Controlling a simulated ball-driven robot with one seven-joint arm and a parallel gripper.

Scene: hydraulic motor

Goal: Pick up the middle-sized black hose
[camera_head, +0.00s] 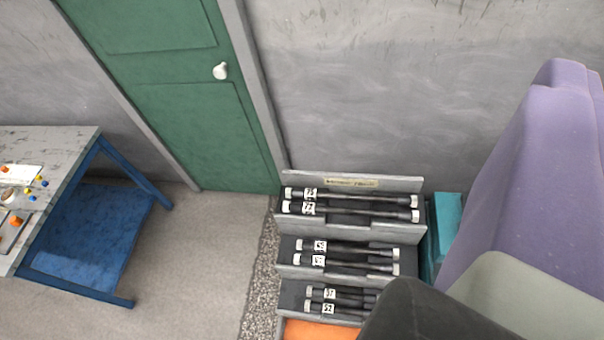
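Black hoses with pale metal ends and white number tags lie in pairs on a stepped grey rack (350,226) against the wall. The top step holds the two longest, an upper hose (365,197) and a lower one (362,212). The middle step holds two middle-sized hoses, an upper one (345,249) and a lower one (342,264). The bottom step holds two shorter hoses (345,293), their right ends hidden by a dark part of mine. Large purple, grey and dark parts of my arm fill the lower right. I cannot make out my gripper's fingertips, and no hose is visibly held.
A table (62,150) with a blue frame and small coloured items stands at left. A green door (165,85) is in the wall behind. A teal box (446,214) stands right of the rack. An orange surface (320,331) lies below it. Floor between table and rack is clear.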

